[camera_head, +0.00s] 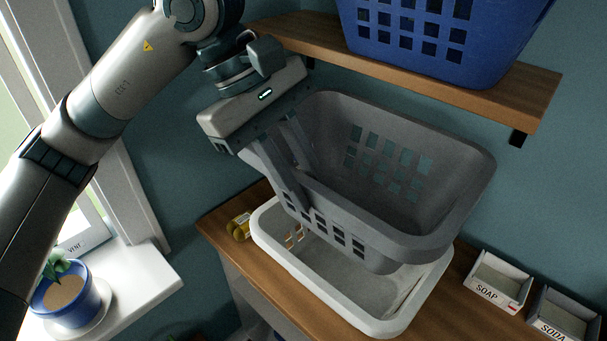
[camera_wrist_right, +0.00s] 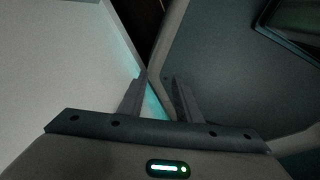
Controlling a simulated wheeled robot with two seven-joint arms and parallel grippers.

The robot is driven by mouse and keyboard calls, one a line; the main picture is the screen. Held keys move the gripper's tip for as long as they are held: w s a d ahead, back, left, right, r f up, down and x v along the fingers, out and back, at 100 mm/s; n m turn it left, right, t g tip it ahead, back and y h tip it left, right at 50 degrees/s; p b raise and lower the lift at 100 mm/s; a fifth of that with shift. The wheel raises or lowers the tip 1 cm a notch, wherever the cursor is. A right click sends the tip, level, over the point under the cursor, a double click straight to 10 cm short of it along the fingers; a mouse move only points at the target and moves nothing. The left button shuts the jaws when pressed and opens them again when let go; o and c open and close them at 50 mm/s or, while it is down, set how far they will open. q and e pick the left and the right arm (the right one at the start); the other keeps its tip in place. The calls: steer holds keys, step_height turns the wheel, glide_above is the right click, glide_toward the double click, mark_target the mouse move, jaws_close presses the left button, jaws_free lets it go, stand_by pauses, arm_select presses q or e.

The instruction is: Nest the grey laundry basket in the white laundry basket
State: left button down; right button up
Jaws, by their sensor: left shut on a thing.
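The grey laundry basket (camera_head: 345,205), with square holes in its sides, hangs tilted in the head view, its right end toward the lower right. The white laundry basket (camera_head: 365,321) stands on the wooden counter beneath it. The grey basket overlaps the white one in the picture and hides its back; whether they touch is unclear. My left gripper (camera_head: 298,180) is shut on the grey basket's left rim, fingers pointing down. My right gripper (camera_wrist_right: 164,78) shows only in the right wrist view. Its fingers are apart with nothing clearly held between them.
A blue basket (camera_head: 430,40) sits on the wooden shelf (camera_head: 531,97) above. On the counter (camera_head: 445,303) are a soap box (camera_head: 496,285), a soda box (camera_head: 563,316) and a small yellow item (camera_head: 239,228). A potted plant (camera_head: 68,300) stands on the windowsill at left.

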arm_select(q)
step_height(320, 180, down, 12)
steer(key=b, duration=0.4)
steer(key=shift+f, duration=0.2)
stand_by(0.6)
stand_by(0.4)
steer(key=c, duration=1.5)
jaws_free()
steer(key=o, duration=1.4)
